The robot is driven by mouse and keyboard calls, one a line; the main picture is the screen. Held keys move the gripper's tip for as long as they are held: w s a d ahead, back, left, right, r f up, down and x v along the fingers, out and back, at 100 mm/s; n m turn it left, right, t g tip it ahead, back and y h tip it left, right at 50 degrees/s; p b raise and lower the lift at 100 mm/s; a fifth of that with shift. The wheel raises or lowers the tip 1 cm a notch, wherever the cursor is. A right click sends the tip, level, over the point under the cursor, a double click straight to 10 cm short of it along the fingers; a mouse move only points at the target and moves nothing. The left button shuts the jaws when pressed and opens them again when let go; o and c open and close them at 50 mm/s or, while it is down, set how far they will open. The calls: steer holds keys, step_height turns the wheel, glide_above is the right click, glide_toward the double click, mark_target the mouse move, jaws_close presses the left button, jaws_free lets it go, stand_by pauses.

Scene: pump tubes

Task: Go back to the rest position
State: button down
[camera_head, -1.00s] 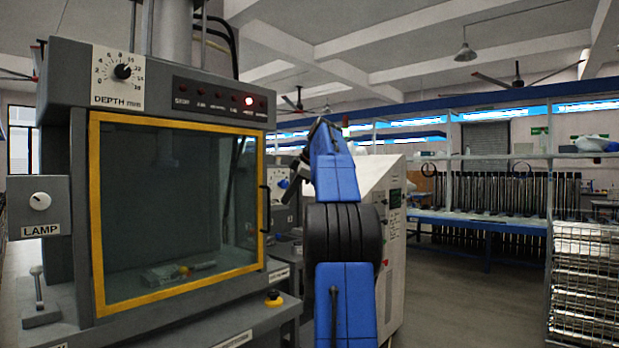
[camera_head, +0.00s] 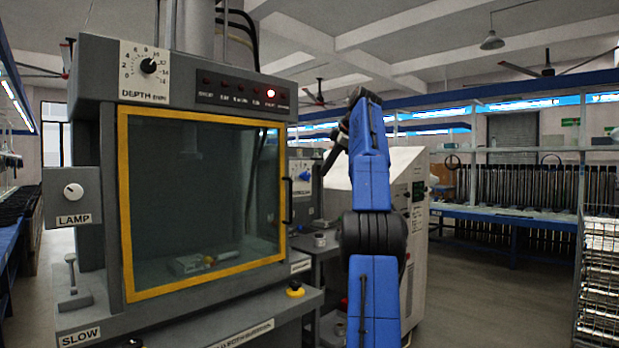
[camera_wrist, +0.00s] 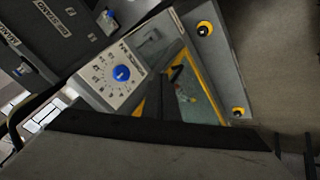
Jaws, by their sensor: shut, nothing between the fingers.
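My blue arm stands folded upright at the centre right of the head view. My gripper (camera_head: 335,157) is the small dark part at the left of its upper end, seen small and partly hidden by the arm. It is shut with nothing visible in it, and it is apart from the machine's door. In the wrist view a dark finger shape (camera_wrist: 172,85) lies in front of a yellow-edged glass panel.
A grey machine with a yellow-framed glass door (camera_head: 200,200) stands left of my arm; its door is closed. A light-coloured cabinet (camera_head: 408,190) stands behind the arm. A wire rack (camera_head: 600,270) is at far right. The wrist view shows a blue-knobbed dial (camera_wrist: 121,73).

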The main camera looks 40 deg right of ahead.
steer(key=w+a+m, duration=0.2)
steer(key=a, duration=0.8)
steer(key=s+a+f+m+g, duration=0.1)
steer(key=s+a+f, duration=0.25)
steer(key=a, duration=0.45)
steer(key=s+a+f+m, duration=0.2)
steer(key=a+f, duration=0.3)
steer(key=a, duration=0.3)
steer(key=s+a+f+m+g, duration=0.1)
steer(key=s+a+f, duration=0.1)
steer(key=a+f, duration=0.5)
steer(key=s+a+f+m, duration=0.1)
steer(key=s+a+f, duration=0.4)
steer(key=s+f, duration=0.3)
steer(key=s+a+f+m, duration=0.1)
steer(key=s+a+f, duration=0.5)
steer(key=s+f, duration=0.3)
steer(key=s+a+f+m, duration=0.2)
steer(key=s+a+f, duration=0.4)
steer(key=f, duration=0.8)
steer(key=s, duration=0.3)
steer(key=shift+s+f+g+h, duration=0.15)
steer(key=shift+f+g+h, duration=0.1)
steer(key=shift+g+h, duration=0.05)
